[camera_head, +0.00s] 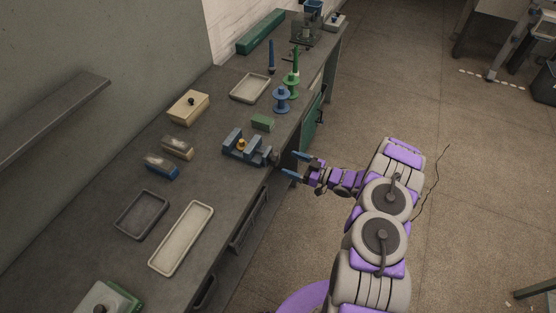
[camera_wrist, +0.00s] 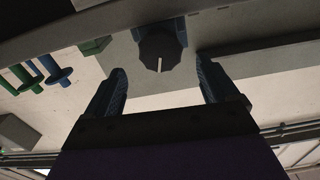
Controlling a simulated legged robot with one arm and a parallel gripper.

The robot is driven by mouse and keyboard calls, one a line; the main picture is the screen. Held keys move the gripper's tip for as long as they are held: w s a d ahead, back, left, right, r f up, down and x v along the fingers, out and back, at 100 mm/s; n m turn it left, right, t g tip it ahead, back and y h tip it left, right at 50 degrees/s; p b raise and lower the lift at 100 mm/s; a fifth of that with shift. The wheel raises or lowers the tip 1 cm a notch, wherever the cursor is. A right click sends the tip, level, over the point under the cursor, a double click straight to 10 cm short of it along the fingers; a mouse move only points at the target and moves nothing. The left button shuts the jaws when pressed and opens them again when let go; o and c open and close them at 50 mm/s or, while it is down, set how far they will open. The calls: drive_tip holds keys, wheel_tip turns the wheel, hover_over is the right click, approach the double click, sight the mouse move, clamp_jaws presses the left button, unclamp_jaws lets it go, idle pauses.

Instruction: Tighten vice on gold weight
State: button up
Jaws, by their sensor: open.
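The blue-grey vice (camera_head: 233,141) stands on the bench near its front edge, with the small gold weight (camera_head: 241,144) between its jaws. Whether the jaws touch the weight I cannot tell. In the wrist view a dark faceted round knob (camera_wrist: 160,48) with a white line shows on the vice's near end; the gold weight is not visible there. My gripper (camera_head: 297,165) is open and empty, off the bench's front edge and pointing at the vice. In the wrist view its two blue fingers (camera_wrist: 162,75) are spread wider than the knob, which lies ahead between them, apart from both.
A green block (camera_head: 262,123) lies just behind the vice. Blue (camera_head: 281,98) and green (camera_head: 291,84) spools stand farther along the bench. Two brushes (camera_head: 162,167), a dark tray (camera_head: 141,214) and a long pale tray (camera_head: 181,238) lie on the near side. The floor right of my arm is clear.

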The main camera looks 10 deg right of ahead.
sight(279, 159)
drive_tip(key=shift+b+x, duration=0.4)
drive_tip(key=shift+x, duration=2.75)
drive_tip(key=shift+c, duration=0.3)
drive_tip(key=c, duration=0.9)
